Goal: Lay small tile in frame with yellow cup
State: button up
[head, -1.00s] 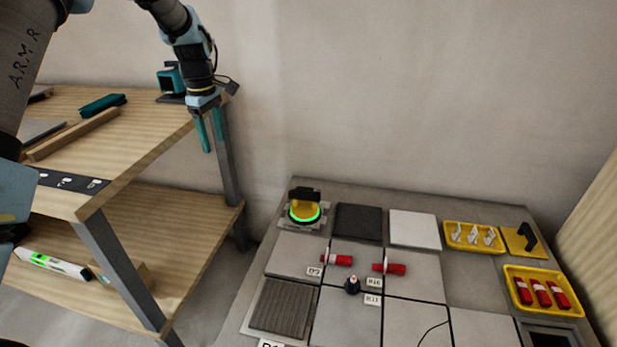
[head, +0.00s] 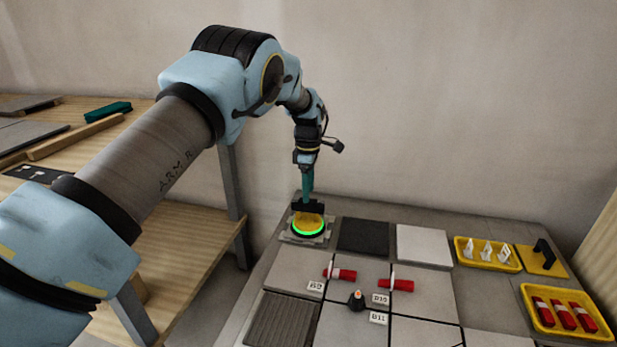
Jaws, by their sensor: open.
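The yellow cup (head: 309,221) has a glowing green ring and a black handle (head: 307,205). It stands on a grey stand at the back left corner of the work surface. My gripper (head: 307,198) points down with its teal fingers right at the handle; they overlap it in this view. The fingers are open, and whether they straddle the handle is hard to see. A dark square tile (head: 363,236) and a light square tile (head: 423,246) lie to the right of the cup. I cannot tell which is the small tile. No frame is clearly visible now.
Red-handled pieces (head: 397,285), a black-based knob (head: 356,299) and number labels sit among laid tiles. A yellow tray of white clips (head: 487,253) and a yellow tray of red pieces (head: 565,312) are at right. A wooden bench (head: 190,225) stands left.

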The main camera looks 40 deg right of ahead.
send_over(309, 224)
jog(key=w+d, duration=0.1)
jog(key=w, duration=0.1)
jog(key=shift+d+f, duration=0.15)
jog(key=shift+f, duration=2.35)
jog(key=shift+c, duration=0.4)
grip_shut()
jog(key=shift+s, duration=0.1)
jog(key=shift+r, duration=0.1)
